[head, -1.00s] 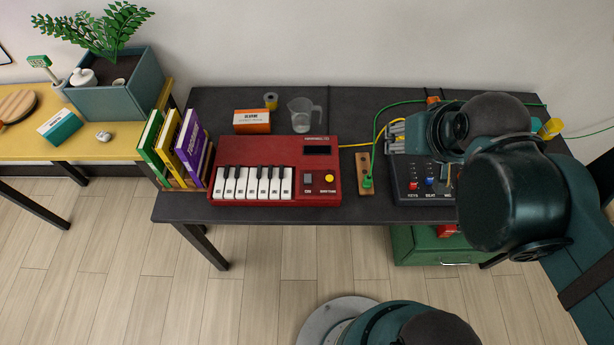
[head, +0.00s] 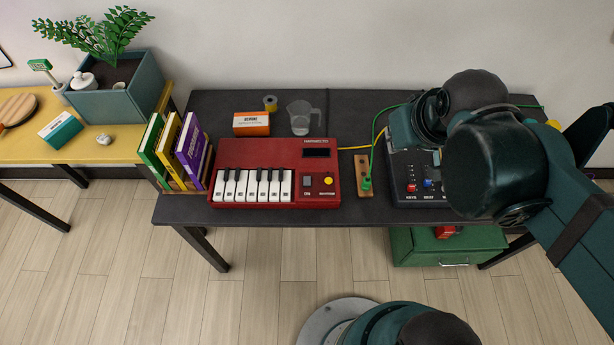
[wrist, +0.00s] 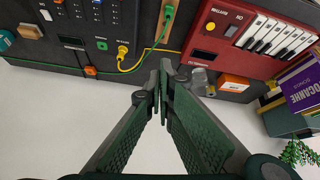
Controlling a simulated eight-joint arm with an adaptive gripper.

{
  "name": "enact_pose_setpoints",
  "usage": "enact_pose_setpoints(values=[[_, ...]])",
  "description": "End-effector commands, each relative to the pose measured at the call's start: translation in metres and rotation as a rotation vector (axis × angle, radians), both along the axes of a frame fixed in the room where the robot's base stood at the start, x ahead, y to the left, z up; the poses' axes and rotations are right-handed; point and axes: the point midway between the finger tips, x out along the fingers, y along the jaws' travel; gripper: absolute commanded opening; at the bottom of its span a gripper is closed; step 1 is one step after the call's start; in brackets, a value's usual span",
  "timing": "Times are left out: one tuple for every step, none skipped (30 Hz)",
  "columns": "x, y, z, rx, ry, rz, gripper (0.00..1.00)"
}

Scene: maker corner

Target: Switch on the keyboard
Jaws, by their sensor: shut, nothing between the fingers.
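The keyboard (head: 228,153) is a red box with white and black keys at the front left and a dark display at the back right. A small grey switch (head: 307,181) marked ON sits right of the keys, with a round yellow rhythm button (head: 328,181) beside it. In the wrist view the keyboard (wrist: 232,62) appears upside down at the upper right, with its switch (wrist: 230,30) visible. In the head view my arm hides the fingers. The display looks dark.
A wooden strip (head: 362,165) with a green plug (head: 366,184) lies between the keyboard and a dark control box (head: 402,164). Yellow and green cables cross there. A clear jug (head: 300,117) and orange box (head: 251,123) stand behind the keyboard; books (head: 190,144) stand left.

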Motion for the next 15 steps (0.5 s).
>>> enact_pose_setpoints(values=[[0.003, 0.004, 0.001, -0.008, 0.012, 0.023, 0.0], [0.004, 0.006, 0.001, -0.015, 0.019, 0.04, 0.0], [0.006, 0.009, 0.001, -0.023, 0.029, 0.06, 0.0], [0.007, 0.011, 0.0, -0.03, 0.038, 0.077, 0.0], [0.008, 0.013, 0.0, -0.035, 0.045, 0.092, 0.0], [0.01, 0.016, 0.0, -0.043, 0.054, 0.112, 0.0], [0.011, 0.018, -0.001, -0.049, 0.062, 0.129, 0.0], [0.012, 0.021, -0.001, -0.054, 0.07, 0.144, 0.0], [0.014, 0.024, -0.002, -0.062, 0.079, 0.166, 0.0], [0.015, 0.026, -0.002, -0.068, 0.086, 0.181, 0.0], [0.016, 0.028, -0.002, -0.074, 0.094, 0.198, 0.0], [0.017, 0.031, -0.003, -0.08, 0.103, 0.219, 0.0], [0.018, 0.033, -0.004, -0.087, 0.11, 0.235, 0.0], [0.02, 0.036, -0.004, -0.092, 0.118, 0.251, 0.0], [0.021, 0.039, -0.005, -0.099, 0.128, 0.272, 0.0]])
